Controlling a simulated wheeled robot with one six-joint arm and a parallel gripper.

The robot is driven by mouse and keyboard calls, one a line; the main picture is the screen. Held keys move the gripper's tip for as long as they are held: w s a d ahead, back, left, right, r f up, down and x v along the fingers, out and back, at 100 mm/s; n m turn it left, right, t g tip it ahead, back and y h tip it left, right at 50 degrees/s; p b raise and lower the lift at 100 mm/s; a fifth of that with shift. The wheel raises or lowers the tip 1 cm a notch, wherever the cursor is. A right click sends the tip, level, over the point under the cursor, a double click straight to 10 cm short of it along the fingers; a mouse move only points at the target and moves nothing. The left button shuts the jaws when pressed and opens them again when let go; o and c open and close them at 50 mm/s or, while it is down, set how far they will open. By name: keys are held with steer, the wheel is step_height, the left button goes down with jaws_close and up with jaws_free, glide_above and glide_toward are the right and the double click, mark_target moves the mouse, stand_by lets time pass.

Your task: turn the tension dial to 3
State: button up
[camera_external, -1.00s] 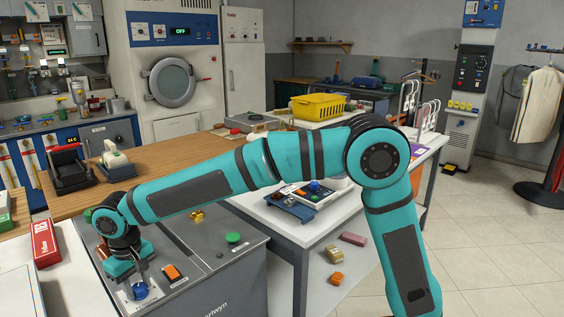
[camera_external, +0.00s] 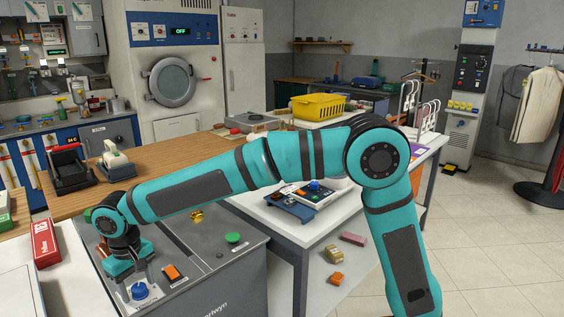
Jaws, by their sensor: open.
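A blue dial (camera_external: 139,291) sits on a white plate on the grey machine top (camera_external: 205,262) at the lower left. The dial's marks are too small to read, so its setting cannot be told. My gripper (camera_external: 138,282) points down at this dial, with its jaws apart and a finger to either side of the knob. Whether a finger touches the knob cannot be told. A second blue knob (camera_external: 315,186) is on a small device on the white table. No readable label shows which one is the tension dial.
An orange switch (camera_external: 173,273) is just right of the dial. A green button (camera_external: 233,238) and a yellow knob (camera_external: 196,215) are farther back on the machine. A red box (camera_external: 45,243) stands at the left. My forearm passes over the machine and the white table (camera_external: 300,235).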

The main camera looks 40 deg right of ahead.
mark_target(139, 286)
step_height(139, 286, up, 17)
steer(key=shift+r, duration=0.2)
stand_by(0.4)
steer(key=shift+d, duration=0.1)
steer(key=s+d+r+m+t+y, duration=0.15)
steer(key=d+r+t, duration=0.3)
steer(key=d, duration=1.05)
steer(key=s+d+r+t+y, duration=0.1)
steer(key=d+r+t+y, duration=0.15)
steer(key=d+r, duration=0.75)
steer(key=s+d+f+t+h, duration=0.2)
steer(key=s+d+t, duration=0.3)
steer(key=s+d, duration=0.5)
steer(key=s+d+f+m+t+h, duration=0.1)
steer(key=s+d+t, duration=0.4)
steer(key=s+d, duration=0.5)
steer(key=d+h, duration=0.1)
steer(key=d, duration=0.4)
steer(key=shift+d+f, duration=0.15)
steer(key=shift+f, duration=0.25)
steer(key=shift+m, duration=0.25)
